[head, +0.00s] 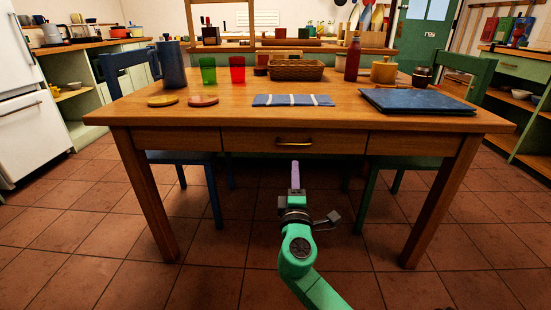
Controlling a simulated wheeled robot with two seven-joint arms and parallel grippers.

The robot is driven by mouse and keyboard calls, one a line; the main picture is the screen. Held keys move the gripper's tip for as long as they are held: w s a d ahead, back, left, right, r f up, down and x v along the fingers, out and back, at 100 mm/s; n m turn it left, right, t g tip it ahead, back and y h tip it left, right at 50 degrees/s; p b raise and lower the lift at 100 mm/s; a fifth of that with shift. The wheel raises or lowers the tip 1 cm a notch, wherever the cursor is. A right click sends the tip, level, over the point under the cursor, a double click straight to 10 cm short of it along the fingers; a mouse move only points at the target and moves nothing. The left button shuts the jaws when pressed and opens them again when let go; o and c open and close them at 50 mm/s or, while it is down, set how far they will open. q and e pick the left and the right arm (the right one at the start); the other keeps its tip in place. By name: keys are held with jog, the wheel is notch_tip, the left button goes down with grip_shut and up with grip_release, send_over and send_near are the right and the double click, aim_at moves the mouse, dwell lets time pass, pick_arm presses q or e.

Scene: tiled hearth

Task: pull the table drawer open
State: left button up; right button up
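The wooden table's drawer (250,140) is in the middle of the front apron and looks closed, its front flush with the apron. Its brass bar handle (294,142) lies level near the middle of the drawer front. My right gripper (295,167) is at the end of the green arm coming from the bottom, pointing away from me, and shows in the picture just below the handle. A gap shows between its tip and the handle. Its fingers appear edge-on as one narrow lilac strip, so their opening is hidden. My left gripper is out of view.
The wooden table (350,110) carries a jug (172,65), cups, a basket (297,70), a striped cloth (293,100), a red bottle (353,60) and a dark blue flat item (417,101). Blue and green chairs stand around it. Tiled floor is clear in front.

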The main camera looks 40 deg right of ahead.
aim_at(294, 145)
jog(key=b+x, duration=0.1)
jog(key=x, duration=1.1)
jog(key=shift+w+d, duration=0.1)
jog(key=shift+d, duration=0.1)
grip_shut()
dwell(0.6)
